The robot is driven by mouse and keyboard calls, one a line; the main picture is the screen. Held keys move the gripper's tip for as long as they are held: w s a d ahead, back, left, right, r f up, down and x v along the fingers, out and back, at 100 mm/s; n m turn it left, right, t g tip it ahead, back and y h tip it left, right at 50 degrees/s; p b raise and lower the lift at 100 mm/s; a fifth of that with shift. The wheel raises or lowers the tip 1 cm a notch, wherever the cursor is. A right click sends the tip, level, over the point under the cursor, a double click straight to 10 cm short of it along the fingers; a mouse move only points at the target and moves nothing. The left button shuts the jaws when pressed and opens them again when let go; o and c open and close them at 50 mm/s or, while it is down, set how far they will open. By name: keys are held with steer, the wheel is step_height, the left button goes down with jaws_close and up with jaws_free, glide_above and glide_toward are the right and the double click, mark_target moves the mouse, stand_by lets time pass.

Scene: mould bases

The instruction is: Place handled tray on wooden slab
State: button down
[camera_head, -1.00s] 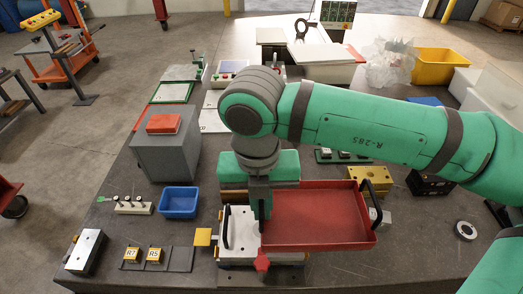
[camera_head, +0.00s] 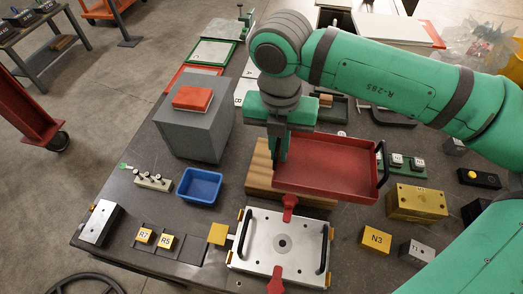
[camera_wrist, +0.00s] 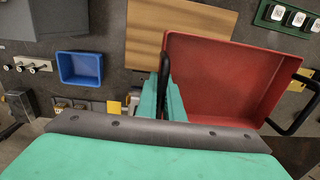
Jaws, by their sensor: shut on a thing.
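The red handled tray (camera_head: 325,165) has a black handle at each end. My gripper (camera_head: 279,158) is shut on its left handle; the wrist view shows my fingers (camera_wrist: 165,95) closed around that black handle. The tray (camera_wrist: 225,75) reaches out to the right of my gripper. The wooden slab (camera_head: 260,180) lies on the table below the tray, and the tray hides much of its right part. In the wrist view the slab (camera_wrist: 180,25) shows to the left of and behind the tray. The tray appears to be above the slab; I cannot tell whether they touch.
A metal mould plate (camera_head: 281,244) with red clamps and black handles lies in front of the slab. A blue bin (camera_head: 199,187) and a grey block with a red top (camera_head: 193,98) stand to the left. A brass block (camera_head: 417,202) and yellow N3 block (camera_head: 376,239) are at the right.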

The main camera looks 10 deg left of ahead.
steer(key=w+a+f, duration=0.1)
steer(key=a+f, duration=0.1)
steer(key=w+a+f, duration=0.3)
steer(key=f, duration=0.2)
steer(key=shift+w+a, duration=0.4)
steer(key=shift+w+a+f, duration=0.1)
steer(key=shift+f, duration=0.8)
steer(key=shift+w+a+f, duration=0.1)
steer(key=shift+f, duration=0.8)
steer(key=shift+f, duration=0.1)
steer(key=c, duration=2.1)
jaws_free()
steer(key=shift+o, duration=1)
step_height(320, 180, up, 12)
steer(key=shift+a, duration=0.25)
